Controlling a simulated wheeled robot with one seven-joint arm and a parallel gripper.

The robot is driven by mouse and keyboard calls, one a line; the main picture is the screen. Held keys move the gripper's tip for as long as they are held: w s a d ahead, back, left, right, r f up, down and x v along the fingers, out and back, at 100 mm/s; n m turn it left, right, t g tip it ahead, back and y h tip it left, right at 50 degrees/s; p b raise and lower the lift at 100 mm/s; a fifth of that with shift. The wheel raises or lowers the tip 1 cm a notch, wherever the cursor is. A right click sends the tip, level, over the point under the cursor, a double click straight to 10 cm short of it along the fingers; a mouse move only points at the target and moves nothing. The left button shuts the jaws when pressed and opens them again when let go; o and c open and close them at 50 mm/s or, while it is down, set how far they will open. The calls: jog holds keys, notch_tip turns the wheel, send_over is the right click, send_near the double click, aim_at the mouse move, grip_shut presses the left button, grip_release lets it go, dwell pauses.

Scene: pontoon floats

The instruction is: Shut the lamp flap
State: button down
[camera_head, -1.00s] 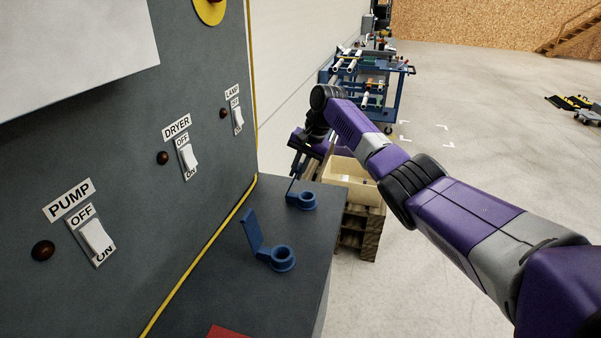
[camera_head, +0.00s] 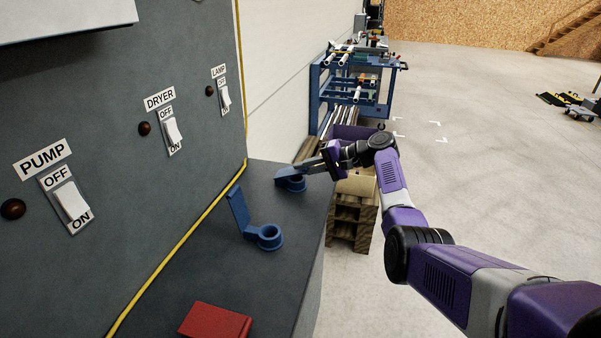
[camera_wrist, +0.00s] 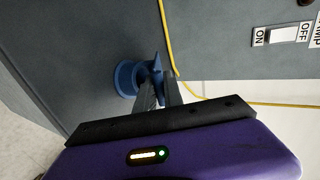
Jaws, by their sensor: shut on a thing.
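The lamp flap (camera_head: 291,171) is the far blue flap on the grey ledge, in line with the LAMP switch (camera_head: 225,96). It lies low over its blue ring (camera_head: 292,184), slightly tilted; whether it touches the ring all round I cannot tell. My gripper (camera_head: 312,166) reaches in from the right, its fingers at the flap. In the wrist view my gripper (camera_wrist: 160,88) has its fingertips close around the edge of the flap (camera_wrist: 157,66), beside the ring (camera_wrist: 126,78). The fingers hide part of the flap.
A second blue flap (camera_head: 238,211) stands upright by its ring (camera_head: 268,237), nearer on the ledge. A red block-like cover (camera_head: 215,320) lies at the front. The switch panel (camera_head: 110,110) rises on the left. A wooden crate (camera_head: 351,222) stands beyond the ledge's right edge.

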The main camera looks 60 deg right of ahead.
jog(key=shift+s+d+f+t+y+b, duration=0.15)
jog(key=shift+f+t+b, duration=0.25)
jog(key=shift+b, duration=0.2)
jog(key=shift+s+d+f+t+y+b, duration=0.15)
jog(key=shift+f+t+b, duration=0.1)
jog(key=shift+t+b, duration=0.3)
jog(key=shift+a, duration=0.1)
jog(key=c, duration=1.6)
grip_release()
jog(key=shift+c, duration=0.2)
jog(key=shift+w+r, duration=0.1)
